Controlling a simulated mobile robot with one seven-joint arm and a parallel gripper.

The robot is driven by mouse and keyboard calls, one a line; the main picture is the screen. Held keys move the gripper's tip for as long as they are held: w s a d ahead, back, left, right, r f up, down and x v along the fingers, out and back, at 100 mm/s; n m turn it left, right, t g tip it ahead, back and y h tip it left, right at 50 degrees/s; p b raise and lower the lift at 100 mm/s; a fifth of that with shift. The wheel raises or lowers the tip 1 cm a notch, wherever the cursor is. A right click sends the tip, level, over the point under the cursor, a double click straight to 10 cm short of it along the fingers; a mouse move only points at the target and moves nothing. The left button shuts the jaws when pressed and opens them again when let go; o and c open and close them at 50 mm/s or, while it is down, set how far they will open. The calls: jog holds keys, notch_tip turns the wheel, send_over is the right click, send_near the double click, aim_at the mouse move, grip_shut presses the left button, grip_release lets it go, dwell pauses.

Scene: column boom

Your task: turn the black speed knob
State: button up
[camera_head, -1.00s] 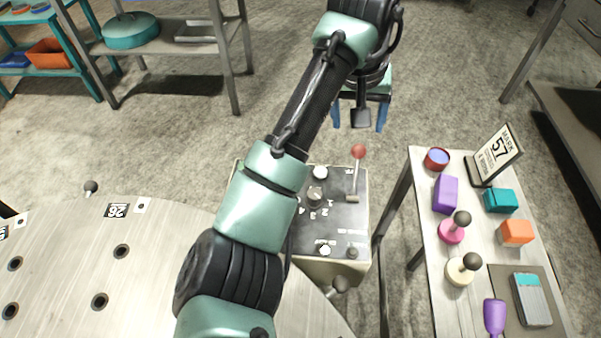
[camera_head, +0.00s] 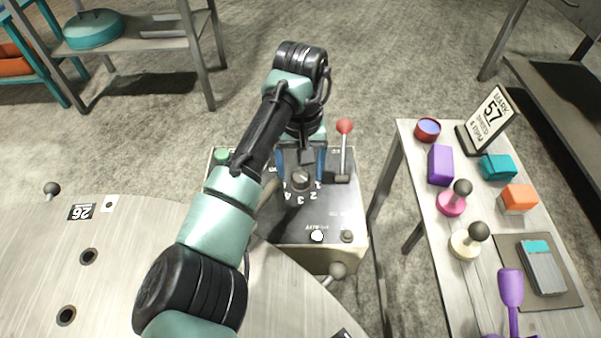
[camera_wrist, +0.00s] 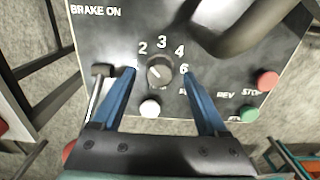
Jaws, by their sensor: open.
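The speed knob (camera_head: 301,183) is a small dark-grey round knob on the dark top panel of the control box (camera_head: 325,215). Printed numbers curve around one side of it. In the wrist view the knob (camera_wrist: 160,71) has a pale pointer line, tilted towards the upper left, near the 2. My gripper (camera_head: 300,178) hangs over the panel at the knob, pointing down. Its blue fingers are open in the wrist view (camera_wrist: 158,72), one each side of the knob, with gaps to it. I cannot tell how far above the panel the tips are.
A lever with a red ball (camera_head: 344,127) stands close right of the gripper. Green (camera_wrist: 249,115), red (camera_wrist: 266,80) and white (camera_wrist: 150,108) buttons surround the knob. A dark curved bar (camera_wrist: 240,35) crosses the panel. A side table (camera_head: 408,150) with several objects stands right.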

jog(key=shift+f, duration=0.5)
grip_shut()
jog(key=shift+r, duration=0.1)
jog(key=shift+r+p, duration=0.1)
jog(key=shift+p, duration=0.45)
